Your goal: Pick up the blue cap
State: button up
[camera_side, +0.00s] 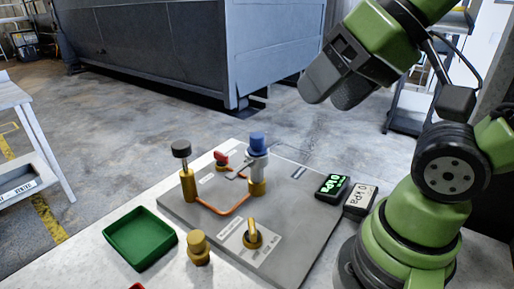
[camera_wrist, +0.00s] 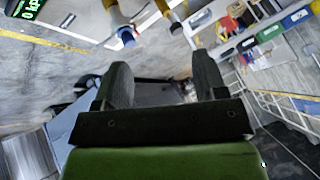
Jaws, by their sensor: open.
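The blue cap (camera_side: 258,139) sits on top of a light grey cylinder with a brass base, standing upright on the grey panel (camera_side: 300,205). In the wrist view the blue cap (camera_wrist: 126,36) shows near the top, left of centre, beyond my fingers. My gripper (camera_side: 333,92) is up and to the right of the cap in the side view, well apart from it. In the wrist view my gripper (camera_wrist: 163,80) has its two dark fingers spread, with nothing between them.
A black-knobbed brass post (camera_side: 187,180) and a red handle (camera_side: 221,157) stand left of the cap. A brass lever (camera_side: 252,235), brass fitting (camera_side: 198,247) and green tray (camera_side: 139,238) are nearer. Two displays (camera_side: 333,187) lie right. Space above the panel is clear.

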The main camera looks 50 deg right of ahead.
jog(key=w+d+r+n+g, duration=0.1)
jog(key=w+d+g, duration=0.1)
jog(key=w, duration=0.4)
jog(key=n+g+h, duration=0.2)
jog(key=g, duration=0.3)
send_over(257, 135)
jog(key=f, duration=0.7)
jog(key=shift+w+a+f, duration=0.1)
jog(key=shift+w, duration=0.3)
notch_tip(257, 135, down, 4)
jog(key=shift+w+f, duration=0.1)
jog(key=shift+s+f, duration=0.2)
jog(key=shift+f, duration=1.35)
jog(key=shift+s+f, duration=0.2)
jog(key=shift+f, duration=1.3)
jog(key=c, duration=1.1)
